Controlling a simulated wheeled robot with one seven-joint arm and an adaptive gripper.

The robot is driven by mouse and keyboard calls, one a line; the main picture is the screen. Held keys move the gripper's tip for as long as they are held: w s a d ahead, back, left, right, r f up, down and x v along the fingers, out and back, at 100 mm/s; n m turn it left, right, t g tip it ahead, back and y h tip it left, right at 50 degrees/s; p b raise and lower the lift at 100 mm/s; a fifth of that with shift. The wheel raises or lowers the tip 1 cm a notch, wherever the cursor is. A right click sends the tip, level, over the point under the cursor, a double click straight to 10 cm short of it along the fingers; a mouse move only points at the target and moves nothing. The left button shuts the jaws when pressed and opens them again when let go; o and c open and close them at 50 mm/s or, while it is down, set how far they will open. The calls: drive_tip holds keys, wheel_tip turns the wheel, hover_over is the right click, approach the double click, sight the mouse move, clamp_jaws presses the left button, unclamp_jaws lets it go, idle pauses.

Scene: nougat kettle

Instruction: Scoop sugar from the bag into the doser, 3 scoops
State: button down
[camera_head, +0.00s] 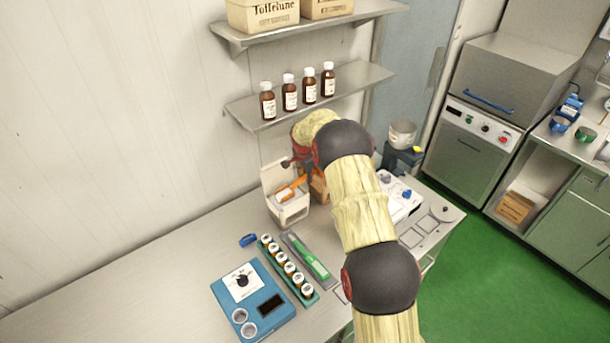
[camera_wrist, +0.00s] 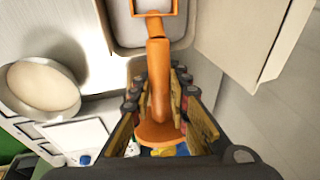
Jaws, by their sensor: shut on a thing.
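My gripper (camera_wrist: 160,95) is shut on the handle of the orange scoop (camera_wrist: 158,52), one finger on each side. The scoop's square head is at the top edge of the wrist view, over a light container (camera_wrist: 118,42) with a pale inside. In the head view the scoop (camera_head: 292,189) reaches into an open cream-white box (camera_head: 290,211). My gripper (camera_head: 318,187) is to the right of this box, mostly hidden by my arm. Whether the scoop head holds sugar cannot be told. I cannot tell which container is the bag or the doser.
A white panel device (camera_head: 397,190) and a metal pot (camera_head: 402,134) stand to the right. A blue scale-like device (camera_head: 250,301), a green rack of small jars (camera_head: 290,272) and a tray (camera_head: 310,259) lie in front. A shelf (camera_head: 310,93) with brown bottles hangs above.

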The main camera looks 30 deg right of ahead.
drive_tip(key=shift+d+r+y+p, duration=0.55)
drive_tip(key=shift+r+p, duration=0.2)
drive_tip(key=shift+p, duration=0.3)
drive_tip(key=shift+d+f+y, duration=0.25)
drive_tip(key=shift+d+f, duration=0.15)
drive_tip(key=shift+d, duration=0.15)
drive_tip(key=shift+w+d+r, duration=0.2)
drive_tip(key=shift+d+r, duration=0.1)
drive_tip(key=shift+r, duration=0.25)
drive_tip(key=shift+p+v, duration=0.4)
drive_tip(key=shift+v, duration=0.45)
drive_tip(key=shift+w+d+r+y, duration=0.1)
drive_tip(key=shift+w+r+y, duration=0.15)
drive_tip(key=shift+r, duration=0.25)
drive_tip(key=shift+d+r+y+p, duration=0.1)
drive_tip(key=shift+r+y+p, duration=0.15)
drive_tip(key=shift+r+p, duration=0.5)
drive_tip(key=shift+r, duration=0.2)
drive_tip(key=shift+s, duration=0.1)
